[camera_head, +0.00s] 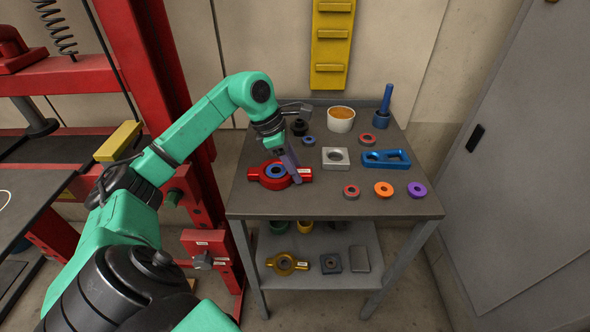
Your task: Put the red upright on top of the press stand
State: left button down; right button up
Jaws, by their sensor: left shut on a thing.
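A red ring-shaped piece (264,180) with two short side arms lies flat near the left front of the grey table. A blue ring shows in its middle. It is the likeliest red upright. My left gripper (293,176) reaches down onto its right side from above and is shut on its rim. The fingers hide part of that side. The piece appears to be at table height; I cannot tell whether it touches the top. No part is clearly marked as the press stand. A large red press frame (160,75) stands at the left. My right gripper is out of view.
The table (330,205) also holds a silver block with a hole (335,153), a blue link (385,154), a white cup (341,113), a blue post (385,105) and several small rings. The lower shelf (300,278) holds a yellow ringed piece (287,264). The table's front middle is clear.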

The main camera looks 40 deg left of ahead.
pick_arm(q)
jog(key=shift+f, duration=0.35)
jog(key=shift+c, duration=2)
grip_release()
jog(key=shift+a+r, duration=0.1)
jog(key=shift+r, duration=0.25)
jog(key=v, duration=1.1)
jog(key=shift+r+p, duration=0.3)
jog(key=shift+p, duration=0.15)
jog(key=shift+s, duration=0.1)
